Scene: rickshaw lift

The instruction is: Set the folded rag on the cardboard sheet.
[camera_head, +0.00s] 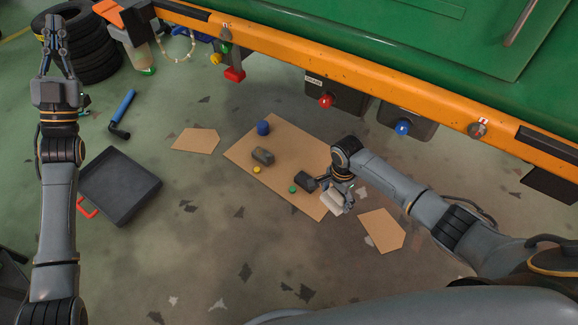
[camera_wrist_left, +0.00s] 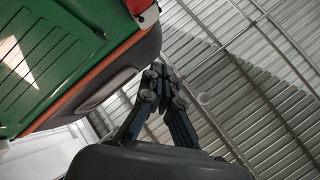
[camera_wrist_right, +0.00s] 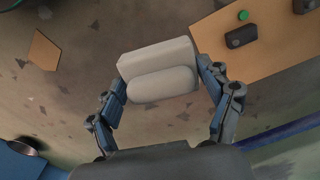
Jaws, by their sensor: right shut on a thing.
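The folded rag (camera_wrist_right: 160,73) is a pale grey, thick folded bundle. My right gripper (camera_wrist_right: 165,92) is shut on it, with a finger at each side. In the head view the rag (camera_head: 333,201) is near the lower right corner of the cardboard sheet (camera_head: 270,187). In the right wrist view it appears over bare floor, left of the sheet (camera_wrist_right: 262,62); its height is hard to tell. My left gripper (camera_head: 51,22) is empty at the upper left, far from the sheet, its fingertips together. It also shows in the left wrist view (camera_wrist_left: 163,72).
The sheet carries a blue piece (camera_head: 263,128), a grey block (camera_head: 263,156), a yellow cap (camera_head: 257,169) and a green cap (camera_head: 293,189). Cardboard scraps (camera_head: 195,141) lie nearby. A black tray (camera_head: 118,190) and tyres (camera_head: 85,45) are left. The green and orange vehicle (camera_head: 390,92) overhangs behind.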

